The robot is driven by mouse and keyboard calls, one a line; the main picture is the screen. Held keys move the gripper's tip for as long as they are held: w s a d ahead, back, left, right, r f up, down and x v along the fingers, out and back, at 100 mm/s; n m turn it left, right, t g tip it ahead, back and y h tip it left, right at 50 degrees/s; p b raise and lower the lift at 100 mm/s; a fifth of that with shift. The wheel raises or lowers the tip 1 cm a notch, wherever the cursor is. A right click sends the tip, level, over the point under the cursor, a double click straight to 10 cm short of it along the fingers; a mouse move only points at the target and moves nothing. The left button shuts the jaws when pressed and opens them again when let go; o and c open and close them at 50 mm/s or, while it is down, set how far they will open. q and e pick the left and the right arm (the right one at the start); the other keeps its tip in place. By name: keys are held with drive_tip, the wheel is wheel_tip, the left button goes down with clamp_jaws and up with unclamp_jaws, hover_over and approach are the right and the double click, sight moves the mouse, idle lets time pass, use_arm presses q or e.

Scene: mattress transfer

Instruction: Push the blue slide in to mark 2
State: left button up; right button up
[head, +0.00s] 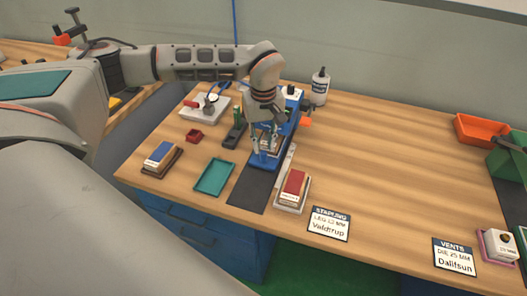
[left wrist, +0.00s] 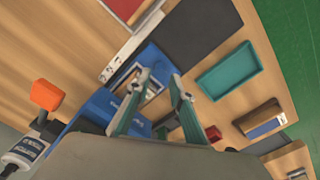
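A blue device (head: 287,128) stands near the middle of the table, and its blue slide (head: 264,161) shows at the front end. The slide also shows in the left wrist view (left wrist: 158,61), just beyond my fingertips. A pale strip (head: 285,163) runs along its right side; the mark numbers are too small to read. My left gripper (head: 267,146) reaches down over the device, behind the slide's front end. In the left wrist view its two fingers (left wrist: 162,82) stand apart with nothing clearly held; whether they touch the slide cannot be told. My right gripper is not in view.
A dark mat (head: 251,190) lies in front of the slide. A teal tray (head: 214,177) and a blue-topped block (head: 160,158) are left; a red-topped block (head: 293,188) is right. A bottle (head: 319,88) stands behind. The table's right middle is clear.

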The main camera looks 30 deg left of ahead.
use_arm(q)
wheel_tip(320, 180, up, 8)
drive_tip(key=shift+f, duration=0.25)
drive_tip(key=shift+s, duration=0.1)
idle(0.4)
